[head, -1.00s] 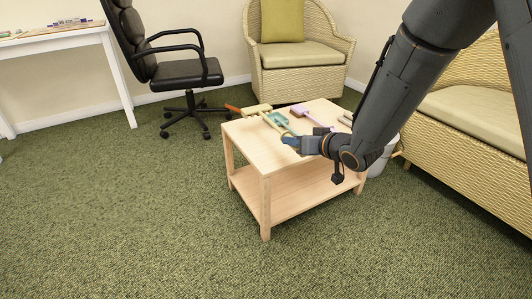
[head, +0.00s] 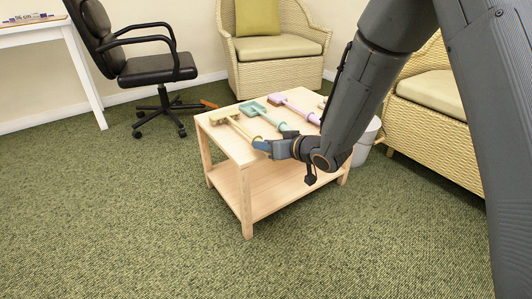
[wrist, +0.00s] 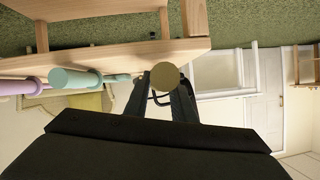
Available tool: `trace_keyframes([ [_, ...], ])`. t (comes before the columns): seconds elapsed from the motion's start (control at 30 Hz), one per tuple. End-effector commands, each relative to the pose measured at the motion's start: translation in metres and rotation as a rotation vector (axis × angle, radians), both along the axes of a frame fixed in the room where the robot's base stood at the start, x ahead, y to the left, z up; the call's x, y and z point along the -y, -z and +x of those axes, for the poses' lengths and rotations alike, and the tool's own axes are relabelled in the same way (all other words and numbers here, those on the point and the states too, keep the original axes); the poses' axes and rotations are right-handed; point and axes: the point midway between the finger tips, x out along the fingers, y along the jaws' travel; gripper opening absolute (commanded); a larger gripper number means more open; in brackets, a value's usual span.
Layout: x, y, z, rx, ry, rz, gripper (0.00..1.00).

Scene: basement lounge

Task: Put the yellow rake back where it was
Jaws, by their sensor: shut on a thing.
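The yellow rake (head: 226,117) is at the left end of the light wooden table (head: 229,143), its head toward the back-left edge. My gripper (head: 263,146) is shut on its handle near the front edge. In the wrist view, the round yellow handle end (wrist: 166,76) sits between my fingers (wrist: 168,100). I cannot tell whether the rake touches the tabletop or hovers just above. A teal tool (head: 262,112) lies to its right, apart from its head. A purple tool (head: 294,107) lies farther right. My arm hides the table's right part.
A black office chair (head: 155,68) stands behind left, and a wicker armchair (head: 276,47) behind the table. A wicker sofa (head: 428,112) and a grey bin (head: 366,140) are at the right. Carpet (head: 110,220) in front and left is clear.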

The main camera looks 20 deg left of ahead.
Motion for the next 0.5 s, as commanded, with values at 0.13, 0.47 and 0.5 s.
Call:
trace_keyframes([
  [0.13,-0.0003,0.0134,0.0006,0.001,0.000,0.000,0.00],
  [0.47,0.0001,0.0140,0.0000,0.001,0.000,-0.001,0.30],
  [0.5,0.0001,0.0138,0.0000,0.001,0.000,-0.001,0.36],
])
